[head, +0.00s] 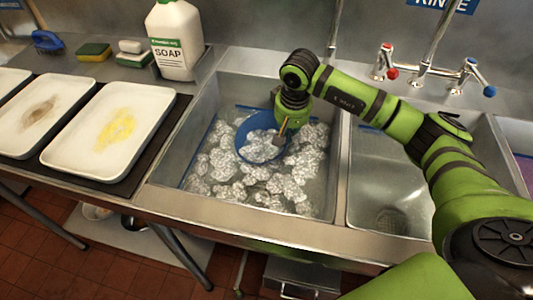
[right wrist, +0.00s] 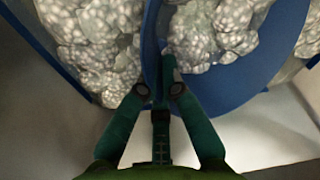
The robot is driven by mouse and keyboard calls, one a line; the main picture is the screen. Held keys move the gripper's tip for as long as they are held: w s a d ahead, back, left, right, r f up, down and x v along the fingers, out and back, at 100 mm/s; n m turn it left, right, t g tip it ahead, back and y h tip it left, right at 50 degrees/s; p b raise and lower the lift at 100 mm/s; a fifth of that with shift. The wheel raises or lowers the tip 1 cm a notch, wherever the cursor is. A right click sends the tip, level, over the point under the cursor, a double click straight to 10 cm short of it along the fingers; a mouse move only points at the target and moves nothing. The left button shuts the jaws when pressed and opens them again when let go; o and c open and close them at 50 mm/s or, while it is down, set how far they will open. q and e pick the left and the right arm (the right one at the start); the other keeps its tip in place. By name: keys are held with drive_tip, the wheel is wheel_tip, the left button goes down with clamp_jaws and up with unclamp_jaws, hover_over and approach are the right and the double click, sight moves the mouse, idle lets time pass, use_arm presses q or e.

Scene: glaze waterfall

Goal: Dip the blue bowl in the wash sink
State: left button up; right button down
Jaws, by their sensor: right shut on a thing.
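The blue bowl (head: 247,128) sits low in the wash sink (head: 208,108), among white suds, with suds inside it. It looks tilted, and its underside is hidden by suds. My right gripper (head: 281,130) reaches down into the sink at the bowl's right rim. In the right wrist view, its fingers (right wrist: 162,75) are shut on the rim of the bowl (right wrist: 232,92), with suds on both sides of the wall. My left gripper is not in view.
A divider separates the wash sink from the rinse sink (head: 370,165) on the right. A faucet with red and blue handles (head: 425,72) stands behind. A soap jug (head: 174,42), sponges (head: 94,52) and trays with food residue (head: 108,130) are on the left counter.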

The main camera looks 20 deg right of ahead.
wheel_tip(320, 180, up, 22)
drive_tip(key=p, duration=1.2)
drive_tip(key=shift+r+p, duration=0.15)
drive_tip(key=shift+p, duration=0.2)
drive_tip(key=shift+s, duration=0.1)
idle(1.1)
